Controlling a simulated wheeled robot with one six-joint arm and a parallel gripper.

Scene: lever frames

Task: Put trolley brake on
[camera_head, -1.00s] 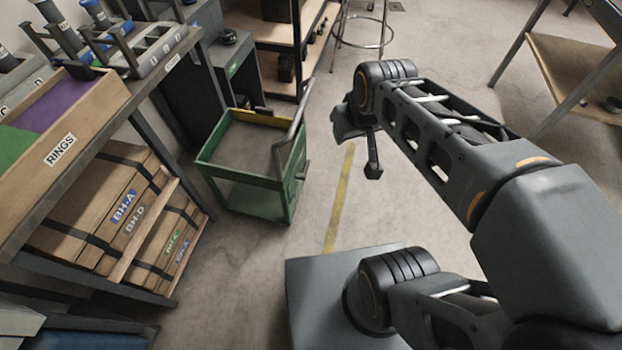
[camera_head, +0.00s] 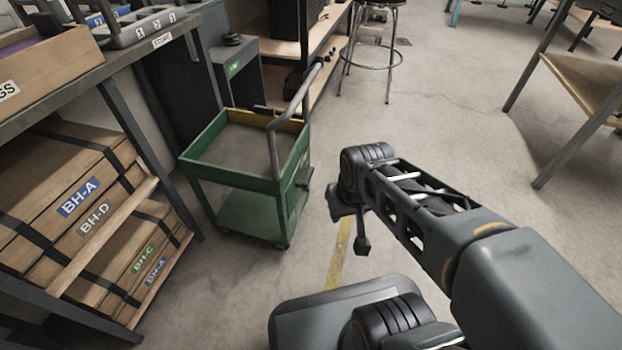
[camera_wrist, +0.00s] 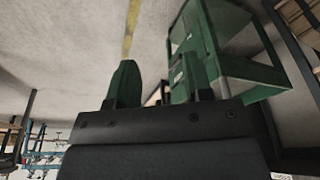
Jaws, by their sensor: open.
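The green trolley (camera_head: 262,187) stands on the floor left of centre, with a yellow inner edge, a grey top tray and a grey push handle rising at its right. A small dark part (camera_head: 304,178) sticks out on its right side; I cannot tell whether it is the brake lever. My gripper (camera_head: 349,226) is in the air to the right of the trolley, apart from it, open and empty. In the wrist view my gripper's two fingers (camera_wrist: 158,82) are spread, and the trolley (camera_wrist: 238,68) shows tilted beyond them at the right.
A bench shelf with long cartons (camera_head: 75,195) stands at the left. A dark cabinet (camera_head: 238,75) and wooden shelves are behind the trolley. A stool (camera_head: 388,55) is at the back, and a table (camera_head: 580,85) at the right. A yellow floor line (camera_head: 338,258) runs beside the trolley; floor around it is clear.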

